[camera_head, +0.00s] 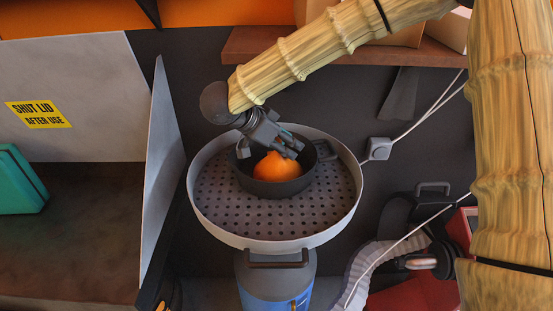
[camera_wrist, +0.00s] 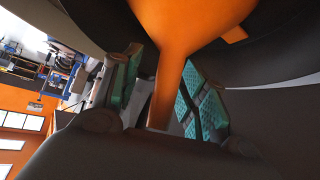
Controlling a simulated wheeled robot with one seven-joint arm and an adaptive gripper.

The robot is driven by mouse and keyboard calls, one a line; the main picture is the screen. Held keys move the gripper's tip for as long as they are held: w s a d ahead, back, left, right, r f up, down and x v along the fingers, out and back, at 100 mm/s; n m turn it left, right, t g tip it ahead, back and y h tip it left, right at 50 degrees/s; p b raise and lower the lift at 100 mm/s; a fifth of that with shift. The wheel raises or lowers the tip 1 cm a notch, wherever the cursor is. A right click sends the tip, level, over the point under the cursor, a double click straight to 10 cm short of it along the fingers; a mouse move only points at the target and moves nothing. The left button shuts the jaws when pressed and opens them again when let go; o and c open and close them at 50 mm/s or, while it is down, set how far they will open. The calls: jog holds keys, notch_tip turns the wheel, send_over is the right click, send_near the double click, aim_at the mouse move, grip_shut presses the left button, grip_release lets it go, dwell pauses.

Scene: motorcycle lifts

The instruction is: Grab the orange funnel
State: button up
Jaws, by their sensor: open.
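The orange funnel (camera_head: 275,166) sits inside a dark round pan (camera_head: 275,188) on a perforated round tray (camera_head: 210,212). In the wrist view the funnel (camera_wrist: 187,20) fills the upper middle, and its narrow spout points down between my fingers. My gripper (camera_head: 282,150) is just above and beside the funnel, at the pan. In the wrist view my gripper (camera_wrist: 165,95) is open, with a green-padded finger on each side of the spout. Clear contact between the pads and the spout does not show. Part of the pan is hidden behind my gripper.
The tray has a raised light rim and stands on a grey and blue drum (camera_head: 272,282). A grey panel (camera_head: 160,190) rises left of it. A grey box with a cable (camera_head: 379,149) is on the right. A brown shelf (camera_head: 250,45) is behind my arm.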

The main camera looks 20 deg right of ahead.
jog(key=shift+w+f, duration=0.2)
jog(key=shift+w, duration=0.2)
jog(key=shift+c, duration=1.2)
jog(key=shift+s+r, duration=0.15)
jog(key=shift+s, duration=0.15)
grip_shut()
jog(key=shift+w, duration=0.15)
